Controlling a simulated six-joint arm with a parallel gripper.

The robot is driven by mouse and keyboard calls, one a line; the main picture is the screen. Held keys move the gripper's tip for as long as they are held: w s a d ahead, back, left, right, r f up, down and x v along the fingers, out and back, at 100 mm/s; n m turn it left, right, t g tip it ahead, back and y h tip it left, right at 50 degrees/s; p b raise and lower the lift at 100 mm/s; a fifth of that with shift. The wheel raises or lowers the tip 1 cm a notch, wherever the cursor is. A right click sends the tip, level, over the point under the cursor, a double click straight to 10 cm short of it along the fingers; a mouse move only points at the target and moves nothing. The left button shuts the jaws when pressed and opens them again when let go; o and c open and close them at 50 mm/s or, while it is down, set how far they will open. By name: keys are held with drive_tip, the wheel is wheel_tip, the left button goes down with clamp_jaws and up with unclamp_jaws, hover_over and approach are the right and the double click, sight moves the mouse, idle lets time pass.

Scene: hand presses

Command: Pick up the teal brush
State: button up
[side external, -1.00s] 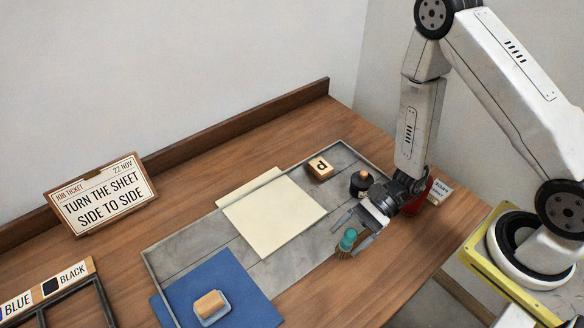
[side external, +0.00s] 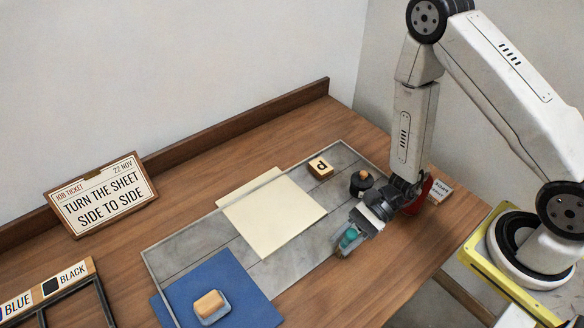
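The teal brush (side external: 348,238) stands at the front edge of the grey tray, its teal top partly hidden by the fingers. My gripper (side external: 347,240) reaches in from the upper right, with one finger on each side of the brush. The fingers look closed in against it. The brush's lower end still appears to be at the surface, with no clear gap under it.
A dark round pot (side external: 361,183) and a wooden stamp (side external: 320,168) stand behind my gripper. A cream sheet (side external: 270,222) lies left of it on the tray (side external: 190,243). A blue mat (side external: 240,290) carries a wooden-topped block (side external: 211,304). A red object and a small sign (side external: 440,190) are at right.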

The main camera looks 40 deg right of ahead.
drive_tip(key=shift+r, duration=0.15)
clamp_jaws()
wheel_tip(320, 180, up, 10)
idle(0.8)
idle(0.6)
